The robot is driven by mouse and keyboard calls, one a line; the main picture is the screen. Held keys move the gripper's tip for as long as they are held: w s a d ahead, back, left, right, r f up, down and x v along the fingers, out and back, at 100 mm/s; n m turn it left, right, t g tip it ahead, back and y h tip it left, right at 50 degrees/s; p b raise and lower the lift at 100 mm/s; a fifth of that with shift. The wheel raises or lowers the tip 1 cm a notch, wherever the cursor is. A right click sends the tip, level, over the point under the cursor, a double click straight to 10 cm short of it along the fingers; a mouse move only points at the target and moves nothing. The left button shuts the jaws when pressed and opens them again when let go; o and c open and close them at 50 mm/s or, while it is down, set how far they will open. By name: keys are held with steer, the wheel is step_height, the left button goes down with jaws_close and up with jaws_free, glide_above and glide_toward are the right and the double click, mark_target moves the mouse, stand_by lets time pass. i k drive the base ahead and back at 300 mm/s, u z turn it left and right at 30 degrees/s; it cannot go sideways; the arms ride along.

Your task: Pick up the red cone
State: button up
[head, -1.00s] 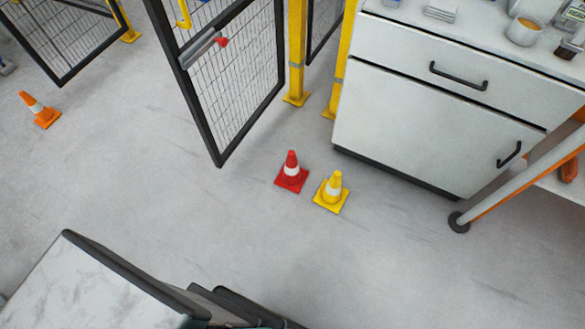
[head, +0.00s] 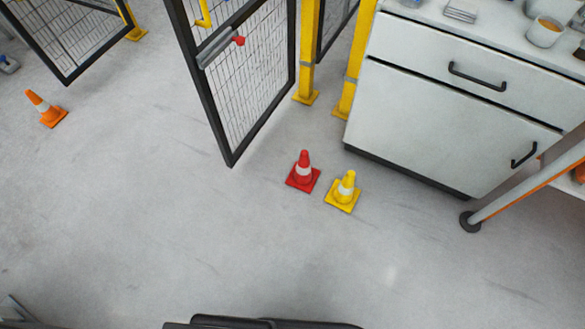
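The red cone (head: 303,172) has a white band and a square red base. It stands upright on the grey floor, near the lower corner of an open mesh gate. A yellow cone (head: 345,190) with a white band stands upright close to its right, their bases nearly touching. My gripper is not in view. Nothing covers the red cone.
The mesh gate (head: 245,90) stands just behind and left of the red cone. Yellow posts (head: 310,50) and a white cabinet (head: 440,120) are behind and right. An orange cone (head: 46,109) stands far left. A slanted leg (head: 470,221) meets the floor at right.

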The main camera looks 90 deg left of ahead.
mark_target(302, 177)
steer(key=u, duration=0.1)
steer(key=k, duration=0.25)
steer(key=u, duration=4.2)
steer(key=k, duration=0.2)
steer(key=u, duration=0.15)
